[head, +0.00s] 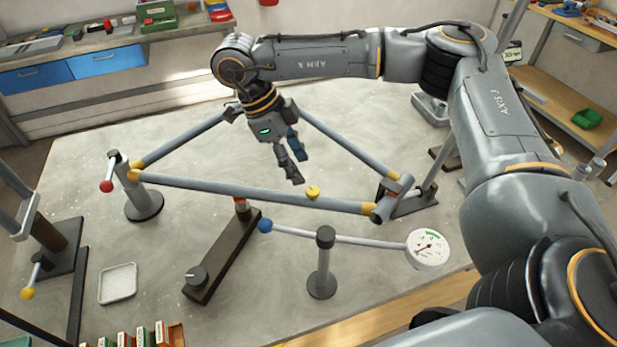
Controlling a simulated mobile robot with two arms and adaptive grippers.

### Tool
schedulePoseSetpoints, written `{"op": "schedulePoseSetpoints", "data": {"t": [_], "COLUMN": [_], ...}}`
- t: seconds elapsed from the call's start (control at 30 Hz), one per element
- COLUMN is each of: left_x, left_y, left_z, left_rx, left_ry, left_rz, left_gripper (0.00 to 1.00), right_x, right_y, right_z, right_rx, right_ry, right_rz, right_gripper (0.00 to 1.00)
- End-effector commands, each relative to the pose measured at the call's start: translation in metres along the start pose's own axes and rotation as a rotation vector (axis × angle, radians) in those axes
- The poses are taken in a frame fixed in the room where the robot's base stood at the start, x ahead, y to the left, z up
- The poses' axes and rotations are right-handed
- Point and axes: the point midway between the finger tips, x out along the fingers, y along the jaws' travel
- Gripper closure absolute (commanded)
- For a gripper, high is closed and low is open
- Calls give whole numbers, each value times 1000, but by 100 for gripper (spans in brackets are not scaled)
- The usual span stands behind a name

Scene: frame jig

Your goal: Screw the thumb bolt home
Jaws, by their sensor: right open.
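A bicycle-like frame of grey tubes (235,195) with yellow joint bands is held in the jig above the table. A small yellow knob, which looks like the thumb bolt (313,192), sits on the long lower tube toward its right end. My right gripper (300,169) comes down from above, open and empty. Its fingertips are close to the yellow knob, up and left of it in the picture. I cannot tell how far the bolt is screwed in. My left gripper is not in view.
A dial gauge (428,249) on a post with a blue-ended arm stands in front of the frame. A dark bar (222,262) with a knob, a white tray (118,284) and a clamp post with a red ball (107,186) stand on the grey table (85,200).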

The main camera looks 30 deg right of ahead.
Motion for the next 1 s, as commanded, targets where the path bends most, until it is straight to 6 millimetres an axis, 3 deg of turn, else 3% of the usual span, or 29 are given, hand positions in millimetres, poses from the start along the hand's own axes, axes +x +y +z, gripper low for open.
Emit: {"op": "schedulePoseSetpoints", "data": {"t": [0.3,0.73,1.0], "left_x": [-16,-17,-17], "left_y": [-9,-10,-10], "left_z": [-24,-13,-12], "left_rx": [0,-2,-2], "left_ry": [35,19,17], "left_rz": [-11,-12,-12], "left_gripper": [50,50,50], "right_x": [51,63,63], "right_y": [0,0,0], "right_z": [-1,0,0], "right_rx": [1,1,1], "right_ry": [0,-2,-2], "right_rz": [1,0,-1], "right_gripper": [50,50,100]}}
